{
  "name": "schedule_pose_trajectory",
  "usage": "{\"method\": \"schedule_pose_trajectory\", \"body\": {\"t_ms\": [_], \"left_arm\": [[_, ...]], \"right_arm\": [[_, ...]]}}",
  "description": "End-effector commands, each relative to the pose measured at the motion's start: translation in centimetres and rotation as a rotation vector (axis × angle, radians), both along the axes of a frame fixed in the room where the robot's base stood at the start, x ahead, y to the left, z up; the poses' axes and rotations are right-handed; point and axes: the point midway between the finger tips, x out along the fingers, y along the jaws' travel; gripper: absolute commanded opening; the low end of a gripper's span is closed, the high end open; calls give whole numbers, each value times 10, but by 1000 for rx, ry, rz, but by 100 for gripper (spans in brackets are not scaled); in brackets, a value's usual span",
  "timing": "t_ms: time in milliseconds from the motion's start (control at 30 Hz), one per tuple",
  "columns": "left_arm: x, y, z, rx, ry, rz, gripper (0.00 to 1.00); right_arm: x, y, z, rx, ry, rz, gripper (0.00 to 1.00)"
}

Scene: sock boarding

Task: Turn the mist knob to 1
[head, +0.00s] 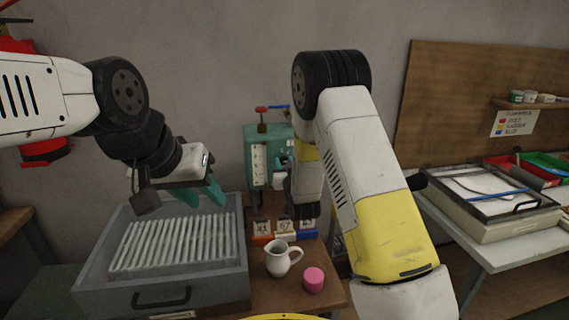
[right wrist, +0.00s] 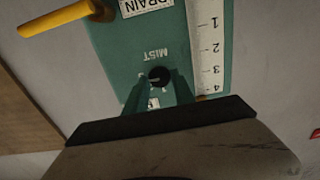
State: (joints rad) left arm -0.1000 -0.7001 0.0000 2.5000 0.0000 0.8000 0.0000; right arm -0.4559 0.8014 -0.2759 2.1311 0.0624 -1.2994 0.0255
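The mist knob (right wrist: 160,76) is a small black round knob on a green panel (right wrist: 115,65), beneath the label MIST, which appears upside down in the right wrist view. A pale mark on the knob points roughly left in that picture. My right gripper (right wrist: 159,82) has its green fingers apart, one on each side of the knob; I cannot tell whether they touch it. In the head view, the green box (head: 258,140) stands at the back and my right gripper (head: 281,162) is in front of it, hiding the knob. My left gripper (head: 203,194) is open and empty above the grey tray.
A grey tray (head: 90,268) with pale ribs sits at the left. A white jug (head: 278,258) and a pink cylinder (head: 313,279) stand on the wooden table. A yellow handle (right wrist: 55,20) is beside the DRAIN label.

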Motion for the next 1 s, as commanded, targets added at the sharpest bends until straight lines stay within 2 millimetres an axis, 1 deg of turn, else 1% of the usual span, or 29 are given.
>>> {"method": "schedule_pose_trajectory", "body": {"t_ms": [267, 467, 667, 1000], "left_arm": [[0, 0, 0, 0, 0, 0, 36], [0, 0, 0, 0, 0, 0, 36], [0, 0, 0, 0, 0, 0, 36], [0, 0, 0, 0, 0, 0, 36]], "right_arm": [[0, 0, 0, -8, -2, 0, 0], [0, 0, 0, -66, -13, 0, 0], [-1, 1, 0, -197, -39, 1, 0], [-1, 2, -1, -508, -100, 1, 0]]}}
